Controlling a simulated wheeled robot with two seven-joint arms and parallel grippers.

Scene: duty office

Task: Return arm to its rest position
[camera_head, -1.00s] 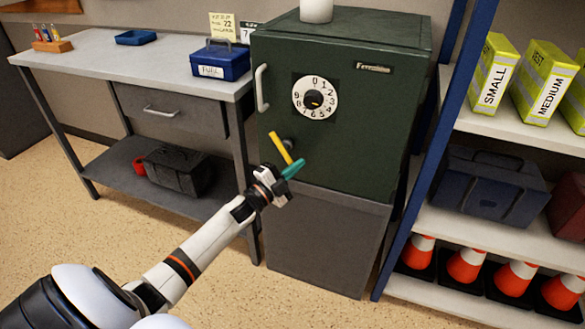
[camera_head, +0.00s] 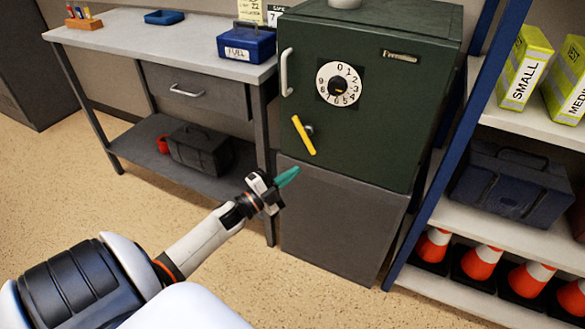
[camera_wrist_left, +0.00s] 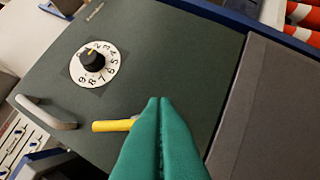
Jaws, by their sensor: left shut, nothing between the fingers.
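My left gripper (camera_head: 288,177) has teal fingers and comes in from the lower left in the head view. Its fingers are shut together with nothing between them, and they also show in the left wrist view (camera_wrist_left: 160,120). It is in front of the green safe (camera_head: 385,130), apart from and below the yellow lever (camera_head: 304,136). The lever is tilted on the safe's door, below the white dial (camera_head: 338,84). In the left wrist view the fingers overlap one end of the yellow lever (camera_wrist_left: 112,126). My right gripper is not in view.
A blue-framed shelf (camera_head: 500,215) with cones (camera_head: 481,262) is on the right. The floor at left is open.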

